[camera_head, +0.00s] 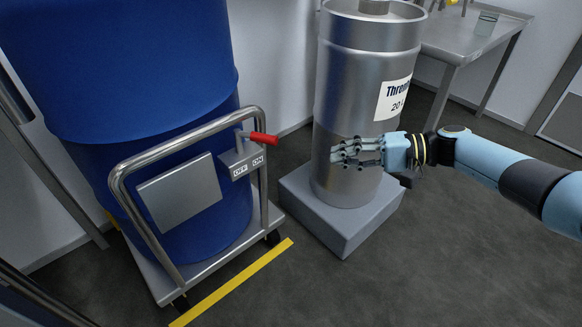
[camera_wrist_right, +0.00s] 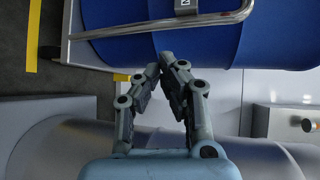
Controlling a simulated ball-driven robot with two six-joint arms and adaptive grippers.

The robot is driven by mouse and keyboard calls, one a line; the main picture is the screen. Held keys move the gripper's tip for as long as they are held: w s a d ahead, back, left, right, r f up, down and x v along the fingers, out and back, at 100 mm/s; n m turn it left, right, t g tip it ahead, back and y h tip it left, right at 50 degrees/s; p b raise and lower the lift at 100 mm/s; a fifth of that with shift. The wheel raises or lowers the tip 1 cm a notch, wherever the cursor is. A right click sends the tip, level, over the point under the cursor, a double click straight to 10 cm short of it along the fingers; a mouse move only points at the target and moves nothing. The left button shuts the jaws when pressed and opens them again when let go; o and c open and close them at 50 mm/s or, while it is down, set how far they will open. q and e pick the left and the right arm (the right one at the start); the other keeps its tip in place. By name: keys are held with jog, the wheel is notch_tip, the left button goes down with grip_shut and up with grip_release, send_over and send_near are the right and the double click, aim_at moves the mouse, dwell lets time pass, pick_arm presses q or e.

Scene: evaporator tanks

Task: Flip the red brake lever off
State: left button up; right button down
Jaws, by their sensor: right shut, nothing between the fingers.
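The red brake lever (camera_head: 262,138) sticks out from a small grey bracket on the cart's handrail, its red grip pointing right, on the side of the ON label (camera_head: 258,161). The OFF label (camera_head: 240,170) is to the left of it. My right gripper (camera_head: 338,152) is shut and empty, in front of the steel tank, to the right of the lever and apart from it. In the right wrist view the gripper's fingertips (camera_wrist_right: 166,62) come together near the cart's rail. The red grip does not show there. My left gripper is not in view.
A steel tank (camera_head: 365,75) stands on a grey block (camera_head: 345,225) right of the cart. A yellow floor line (camera_head: 235,283) lies before the cart. A steel table (camera_head: 465,40) stands at the back right.

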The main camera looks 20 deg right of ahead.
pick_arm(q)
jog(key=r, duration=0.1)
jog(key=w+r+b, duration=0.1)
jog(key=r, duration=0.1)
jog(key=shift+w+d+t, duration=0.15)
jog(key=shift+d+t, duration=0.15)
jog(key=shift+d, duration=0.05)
pick_arm(e)
notch_tip(320, 180, up, 6)
jog(key=w+n+y, duration=0.1)
jog(key=w+y, duration=0.1)
jog(key=y, duration=0.1)
jog(key=shift+w+r+t, duration=0.25)
jog(key=shift+t, duration=0.05)
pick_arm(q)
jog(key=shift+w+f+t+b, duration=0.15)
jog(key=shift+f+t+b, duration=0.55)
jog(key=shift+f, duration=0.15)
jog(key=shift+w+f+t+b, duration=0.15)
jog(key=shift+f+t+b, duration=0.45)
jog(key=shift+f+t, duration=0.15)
pick_arm(e)
jog(key=w+a, duration=0.1)
jog(key=a, duration=1)
jog(key=shift+w+a, duration=0.15)
jog(key=shift+a, duration=0.05)
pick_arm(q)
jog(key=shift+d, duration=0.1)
pick_arm(e)
jog(key=shift+r, duration=0.15)
